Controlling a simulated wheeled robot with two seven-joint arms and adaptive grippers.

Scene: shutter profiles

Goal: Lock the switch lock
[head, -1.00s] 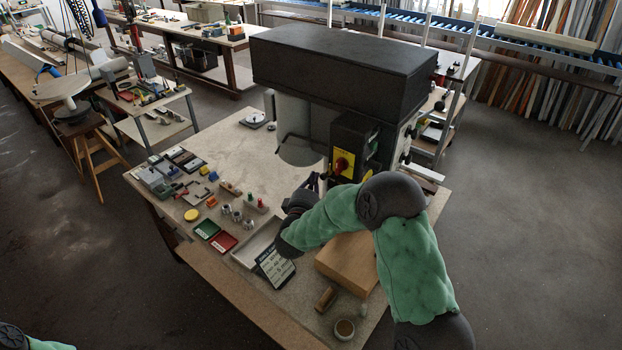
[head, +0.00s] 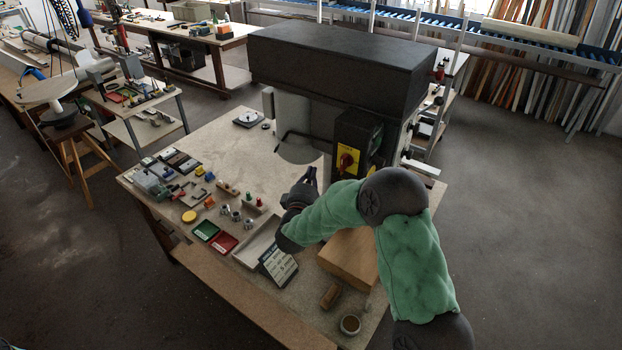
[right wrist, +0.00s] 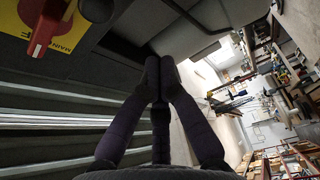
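The switch is a red rotary handle (head: 346,161) on a yellow plate, on the dark box at the front of the big machine (head: 340,70). In the right wrist view the red handle (right wrist: 48,27) is at the upper left, and the yellow plate (right wrist: 72,38) shows part of the word MAIN. My right gripper (head: 310,174) is left of the switch and slightly below it in the head view, apart from it. In the right wrist view its fingers (right wrist: 160,66) meet at the tips with nothing visible between them. I cannot make out a separate lock. My left gripper is out of view.
Below the machine stand a wooden block (head: 352,258), a pale tray (head: 258,243) and a dark sign card (head: 278,265). Green (head: 206,230) and red (head: 223,244) trays and several small parts lie on the left of the table. The table's middle (head: 255,160) is clear.

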